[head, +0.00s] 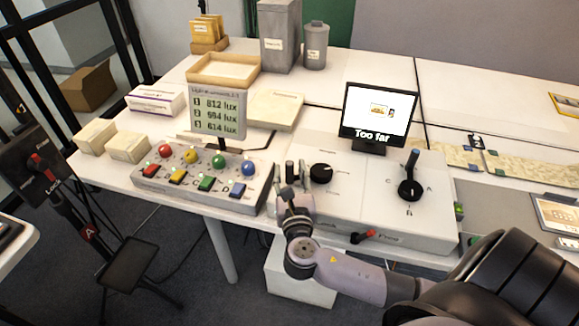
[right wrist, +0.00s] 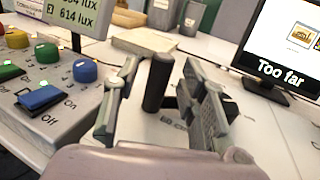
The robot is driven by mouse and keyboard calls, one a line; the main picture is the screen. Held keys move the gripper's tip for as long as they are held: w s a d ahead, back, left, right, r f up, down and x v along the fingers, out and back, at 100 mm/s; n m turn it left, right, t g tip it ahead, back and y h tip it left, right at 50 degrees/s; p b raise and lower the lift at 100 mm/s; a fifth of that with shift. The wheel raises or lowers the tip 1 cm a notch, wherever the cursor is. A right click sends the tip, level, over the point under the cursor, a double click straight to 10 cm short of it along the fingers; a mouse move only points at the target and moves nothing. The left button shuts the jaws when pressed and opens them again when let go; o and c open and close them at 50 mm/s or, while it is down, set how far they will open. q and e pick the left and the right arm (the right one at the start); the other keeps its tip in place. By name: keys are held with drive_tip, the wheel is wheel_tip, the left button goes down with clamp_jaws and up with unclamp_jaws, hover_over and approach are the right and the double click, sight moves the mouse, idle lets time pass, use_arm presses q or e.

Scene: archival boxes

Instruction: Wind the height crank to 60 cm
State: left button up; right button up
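My right gripper (head: 294,188) is at the left part of a white control box (head: 350,215) on the table. In the right wrist view its fingers (right wrist: 160,105) are open on either side of an upright black handle (right wrist: 158,82). The handle stands between the fingers, with a visible gap on its left; contact on the right is unclear. In the head view the handle (head: 290,171) shows just behind the fingertips. I cannot read a label that marks it as the height crank, and its base is hidden. The monitor (head: 378,115) reads "Too far". My left gripper is not in view.
A black knob (head: 321,173) and a black crank with an upright handle (head: 410,188) are on the same box. A button panel (head: 205,180) stands close on the left, below a lux display (head: 214,112).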

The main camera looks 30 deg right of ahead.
drive_tip(key=shift+x, duration=1.05)
drive_tip(key=shift+s, duration=0.1)
clamp_jaws()
